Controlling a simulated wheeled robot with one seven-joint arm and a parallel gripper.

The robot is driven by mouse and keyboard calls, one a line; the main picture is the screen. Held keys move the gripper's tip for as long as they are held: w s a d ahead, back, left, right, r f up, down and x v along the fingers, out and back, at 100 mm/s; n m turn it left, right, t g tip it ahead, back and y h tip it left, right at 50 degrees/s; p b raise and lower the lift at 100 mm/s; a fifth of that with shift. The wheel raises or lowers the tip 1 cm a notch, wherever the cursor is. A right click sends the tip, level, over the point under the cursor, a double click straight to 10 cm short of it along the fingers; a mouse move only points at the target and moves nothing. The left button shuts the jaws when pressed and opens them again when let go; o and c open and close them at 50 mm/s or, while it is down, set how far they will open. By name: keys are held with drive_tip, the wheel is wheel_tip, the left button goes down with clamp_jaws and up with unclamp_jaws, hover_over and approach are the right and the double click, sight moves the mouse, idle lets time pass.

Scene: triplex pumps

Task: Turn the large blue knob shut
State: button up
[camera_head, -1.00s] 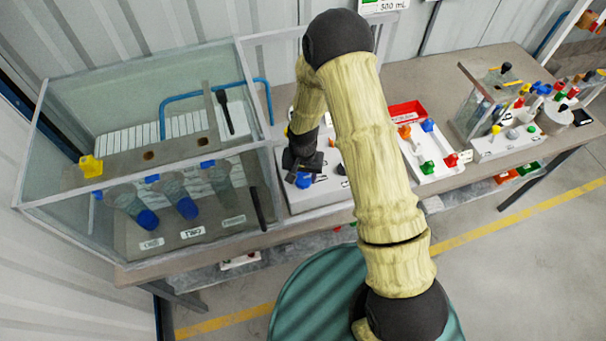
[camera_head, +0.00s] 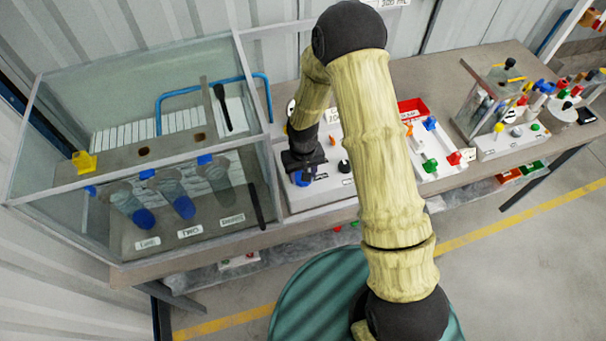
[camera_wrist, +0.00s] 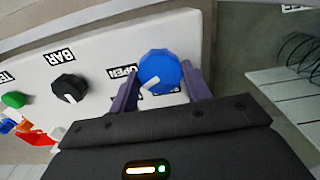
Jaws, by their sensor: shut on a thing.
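The large blue knob (camera_wrist: 158,68) sits on a white panel beside an "OPEN" label in the wrist view. It has a white pointer mark, which points toward the lower left of that picture. My gripper (camera_wrist: 160,88) has one purple-grey finger on each side of the knob and is shut on it. In the head view the knob (camera_head: 301,179) shows as a small blue patch under my gripper (camera_head: 302,168), which hides most of it.
A black knob (camera_wrist: 69,88) by a "BAR" label stands on the same panel (camera_wrist: 140,35). A glass tank (camera_head: 60,130) with blue-capped tubes is left of the panel. A board with coloured valves (camera_head: 436,150) is to the right.

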drive_tip(key=n+b, duration=0.1)
drive_tip(key=n, duration=1.1)
drive_tip(key=shift+n, duration=0.4)
drive_tip(key=o, duration=1)
drive_tip(key=shift+r, duration=0.15)
wheel_tip(320, 180, up, 17)
drive_tip(key=shift+r+b, duration=0.1)
drive_tip(key=shift+b, duration=1)
